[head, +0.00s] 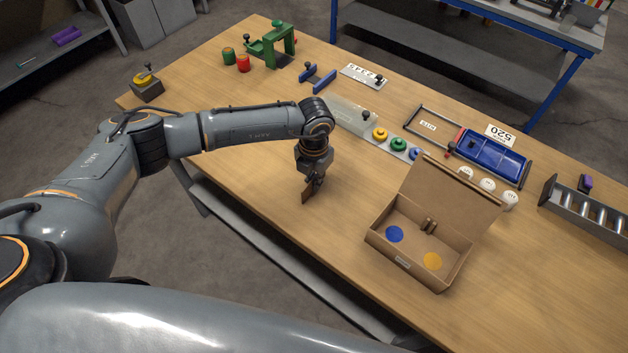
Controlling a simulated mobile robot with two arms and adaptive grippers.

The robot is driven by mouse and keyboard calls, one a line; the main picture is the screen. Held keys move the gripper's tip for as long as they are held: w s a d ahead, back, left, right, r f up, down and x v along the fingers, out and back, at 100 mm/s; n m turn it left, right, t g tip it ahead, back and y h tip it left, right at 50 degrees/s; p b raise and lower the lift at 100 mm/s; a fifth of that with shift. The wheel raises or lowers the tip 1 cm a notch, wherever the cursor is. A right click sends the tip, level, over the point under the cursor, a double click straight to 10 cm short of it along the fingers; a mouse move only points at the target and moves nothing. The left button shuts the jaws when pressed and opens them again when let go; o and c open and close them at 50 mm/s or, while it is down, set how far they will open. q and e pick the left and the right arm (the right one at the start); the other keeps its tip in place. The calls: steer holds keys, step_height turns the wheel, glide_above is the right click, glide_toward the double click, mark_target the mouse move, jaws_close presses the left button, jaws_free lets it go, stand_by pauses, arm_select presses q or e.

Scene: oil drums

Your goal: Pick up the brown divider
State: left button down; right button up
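The brown divider (307,196) is a small flat brown piece, upright and slightly tilted, near the middle of the wooden table. My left gripper (315,182) points down at it from above, with its fingertips closed around its upper part. Whether the divider's lower edge touches the table is hard to tell. An open cardboard box (378,242) stands to the right, its lid raised at the back, with a blue disc (394,234), a yellow disc (432,261) and a small brown piece (429,226) inside. My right gripper is not in view.
Behind the gripper lie a strip with coloured rings (397,143), a blue case (490,155) and white round pieces (487,185). A green stand (270,45) and red and green drums (243,63) are at the far left. The table left of the box is clear.

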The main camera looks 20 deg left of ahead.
arm_select(q)
step_height(320, 180, up, 4)
steer(key=shift+f+b, duration=0.25)
steer(key=shift+b, duration=1)
steer(key=s+a+r+b, duration=0.4)
steer(key=s+r, duration=0.5)
steer(key=s, duration=0.4)
steer(key=shift+a+r, duration=0.35)
steer(key=shift+r, duration=0.05)
